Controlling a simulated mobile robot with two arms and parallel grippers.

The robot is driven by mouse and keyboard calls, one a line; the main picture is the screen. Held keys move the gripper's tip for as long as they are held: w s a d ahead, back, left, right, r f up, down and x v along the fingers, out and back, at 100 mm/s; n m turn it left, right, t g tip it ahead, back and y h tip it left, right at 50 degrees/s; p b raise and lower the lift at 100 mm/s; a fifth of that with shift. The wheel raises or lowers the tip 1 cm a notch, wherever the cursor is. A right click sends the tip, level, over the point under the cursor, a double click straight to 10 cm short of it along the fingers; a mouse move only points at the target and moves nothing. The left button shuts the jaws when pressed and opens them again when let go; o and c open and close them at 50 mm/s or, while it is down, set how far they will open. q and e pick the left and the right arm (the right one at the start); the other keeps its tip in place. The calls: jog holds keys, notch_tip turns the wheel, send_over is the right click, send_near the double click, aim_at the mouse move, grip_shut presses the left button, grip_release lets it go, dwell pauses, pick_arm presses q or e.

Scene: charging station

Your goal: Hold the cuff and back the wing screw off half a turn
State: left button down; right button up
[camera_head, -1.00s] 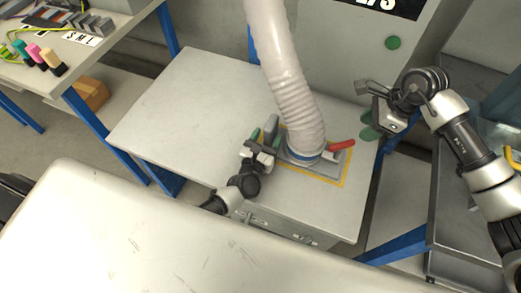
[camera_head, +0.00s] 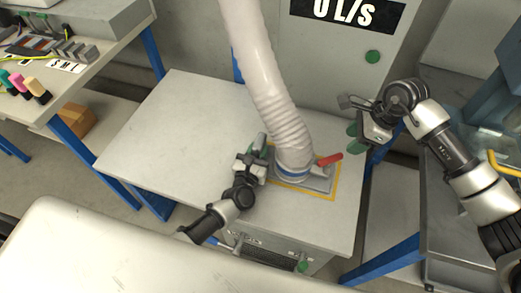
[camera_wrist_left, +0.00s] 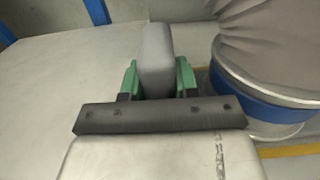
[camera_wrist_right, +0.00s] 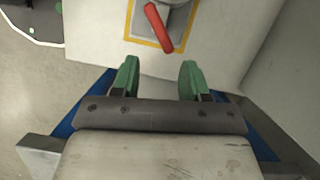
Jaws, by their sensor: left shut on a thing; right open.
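The ribbed white hose (camera_head: 272,85) stands on a grey plate, its foot ringed by a cuff with a blue band (camera_head: 292,174); the band also shows in the left wrist view (camera_wrist_left: 270,103). My left gripper (camera_head: 261,149) is shut on an upright grey grip (camera_wrist_left: 156,50) just left of the cuff. A red handle (camera_head: 329,160) sticks out on the cuff's right side; it may be the wing screw, and also shows in the right wrist view (camera_wrist_right: 158,28). My right gripper (camera_head: 357,137) is open and empty, right of the red handle and apart from it.
A yellow outline (camera_head: 308,193) frames the plate on the white table (camera_head: 165,125), whose left side is clear. A side bench (camera_head: 75,75) holds coloured pegs.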

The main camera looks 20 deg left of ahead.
aim_at(331, 158)
jog(key=a+r+m+h, duration=0.2)
jog(key=m, duration=1.3)
jog(key=a+r+m+h, duration=0.1)
jog(key=a+m+h, duration=0.1)
jog(key=m, duration=1.3)
notch_tip(331, 158, down, 12)
jog(key=shift+s+d+r, duration=0.1)
jog(key=shift+s, duration=0.05)
jog(key=shift+c, duration=0.3)
grip_shut()
